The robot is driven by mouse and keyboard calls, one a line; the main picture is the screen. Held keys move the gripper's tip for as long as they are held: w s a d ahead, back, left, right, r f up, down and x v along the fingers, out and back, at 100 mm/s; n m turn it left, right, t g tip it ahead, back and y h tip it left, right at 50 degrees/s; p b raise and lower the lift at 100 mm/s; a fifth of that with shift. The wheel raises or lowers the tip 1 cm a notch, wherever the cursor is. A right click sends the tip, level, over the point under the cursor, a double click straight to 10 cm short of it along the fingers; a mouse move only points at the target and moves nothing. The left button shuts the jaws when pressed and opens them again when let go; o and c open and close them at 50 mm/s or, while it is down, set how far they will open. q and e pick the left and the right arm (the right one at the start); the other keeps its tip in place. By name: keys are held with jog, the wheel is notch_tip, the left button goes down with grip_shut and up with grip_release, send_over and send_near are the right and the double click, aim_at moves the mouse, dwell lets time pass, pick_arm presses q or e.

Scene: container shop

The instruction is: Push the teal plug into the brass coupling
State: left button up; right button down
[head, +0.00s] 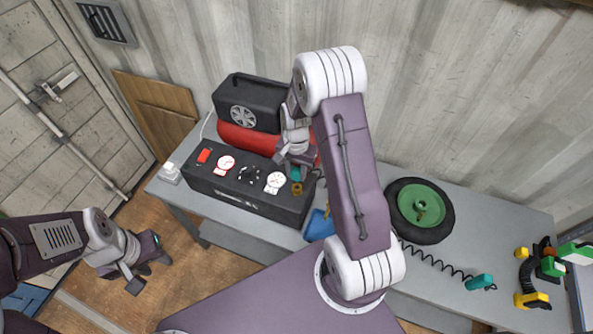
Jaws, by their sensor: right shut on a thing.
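My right gripper (294,163) reaches down over the black panel box and is shut on the teal plug (296,174). Only a small part of the plug shows below the fingers. The brass coupling (297,188) is at the right end of the box, just below the plug in the picture. I cannot tell whether the plug touches it or is still apart. My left gripper (150,267) is empty, off the bench's left front side, with its fingers apart.
The black panel box (240,193) carries dials and a red switch. Behind it stands a compressor with a red tank (247,139). A wheel with a green hub (420,207), a coiled hose (435,261) with a teal end piece (480,282) and yellow-green parts (533,299) lie on the grey bench's right.

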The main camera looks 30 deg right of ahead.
aim_at(297, 179)
notch_tip(297, 179, down, 3)
jog(key=shift+d+f+b, duration=0.1)
jog(key=shift+d+b, duration=0.05)
jog(key=shift+b, duration=0.95)
jog(key=shift+f+b, duration=0.45)
jog(key=shift+f, duration=0.1)
jog(key=shift+p, duration=0.3)
dwell(0.5)
jog(key=shift+f+b, duration=0.45)
jog(key=shift+f, duration=0.1)
jog(key=c, duration=1)
grip_release()
jog(key=shift+o, duration=0.2)
